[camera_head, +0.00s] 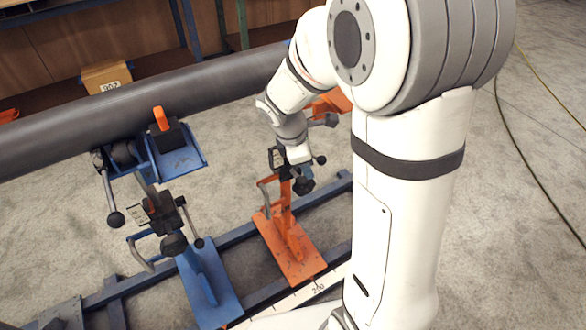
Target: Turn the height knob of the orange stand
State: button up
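The orange stand (290,243) stands on the blue floor rails near the middle of the view. A dark lobed knob (303,186) shows on the front of its upper part, and a ball-ended lever (320,160) sticks out to the right. I cannot tell for certain which is the height knob. The white end of my arm, with my gripper (298,154), is at the top of the stand, just above the lobed knob. Its fingers are not clearly visible, so I cannot tell whether it touches the stand or holds anything.
A large grey pipe (205,92) runs across behind the stand. A blue stand (208,280) with similar knobs and levers is close on the left. A cardboard box (106,76) lies behind the pipe. Cables (510,125) cross open floor at the right.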

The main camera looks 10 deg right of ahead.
aim_at(304, 180)
jog(key=w+f+n+b, duration=0.1)
jog(key=f, duration=0.2)
jog(key=w+a+f+n, duration=0.1)
jog(key=f+n, duration=0.1)
jog(key=w+f+n+b, duration=0.1)
jog(key=f, duration=0.2)
jog(key=shift+w+a+f+n+h+b, duration=0.25)
jog(key=shift+a+f+n+h+b, duration=0.05)
jog(key=shift+f, duration=0.05)
jog(key=b+x, duration=0.2)
jog(key=x, duration=0.5)
jog(key=shift+w+d+f+b, duration=0.15)
jog(key=shift+f+b, duration=0.1)
jog(key=shift+b, duration=0.05)
jog(key=c, duration=1)
jog(key=p, duration=0.4)
jog(key=shift+s+r+y, duration=0.2)
jog(key=shift+r+y, duration=0.05)
jog(key=shift+y, duration=0.15)
jog(key=shift+p, duration=0.7)
jog(key=g+y+p, duration=0.1)
jog(key=p, duration=0.6)
jog(key=shift+y, duration=0.4)
jog(key=y+p, duration=0.1)
jog(key=p, duration=0.7)
jog(key=shift+p, duration=0.4)
